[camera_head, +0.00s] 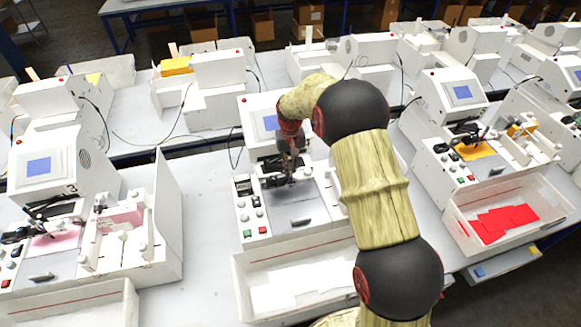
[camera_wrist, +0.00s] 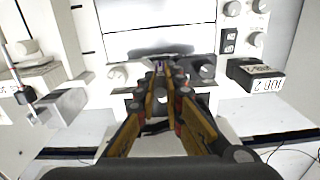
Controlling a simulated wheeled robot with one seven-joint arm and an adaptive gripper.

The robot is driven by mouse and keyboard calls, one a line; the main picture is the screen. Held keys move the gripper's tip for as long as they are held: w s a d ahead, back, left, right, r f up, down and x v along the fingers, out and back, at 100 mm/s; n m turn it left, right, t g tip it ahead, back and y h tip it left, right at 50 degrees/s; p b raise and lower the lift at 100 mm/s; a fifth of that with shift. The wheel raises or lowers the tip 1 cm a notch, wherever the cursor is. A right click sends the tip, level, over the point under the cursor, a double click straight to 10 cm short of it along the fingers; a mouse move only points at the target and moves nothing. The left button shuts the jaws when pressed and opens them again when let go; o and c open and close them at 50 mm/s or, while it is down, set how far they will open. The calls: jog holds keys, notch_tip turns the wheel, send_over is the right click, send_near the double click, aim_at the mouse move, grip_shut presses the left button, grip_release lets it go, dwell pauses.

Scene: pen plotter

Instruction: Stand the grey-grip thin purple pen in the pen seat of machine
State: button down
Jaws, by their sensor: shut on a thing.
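My gripper (camera_head: 289,160) is over the middle plotter machine (camera_head: 254,222), low above its dark carriage. It is also in the wrist view (camera_wrist: 163,78), where its fingers are closed together on a thin thing. Only a small purplish bit of this pen (camera_wrist: 159,68) shows between the fingertips; its grey grip is hidden. The dark carriage parts (camera_head: 272,182) of the machine lie right around and below the fingertips. The pen seat itself is hidden by the gripper, and I cannot tell whether the pen touches it.
The machine's screen housing (camera_head: 257,112) stands close behind my gripper. A white bin (camera_head: 243,285) with white sheets is in front. Similar plotters stand left (camera_head: 45,165) and right (camera_head: 447,100); a bin holding red sheets (camera_head: 505,220) is at right.

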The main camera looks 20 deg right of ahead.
jog(key=shift+f+b, duration=0.4)
jog(key=shift+f, duration=0.4)
jog(key=c, duration=1.8)
grip_release()
notch_tip(320, 180, up, 12)
jog(key=shift+w, duration=0.15)
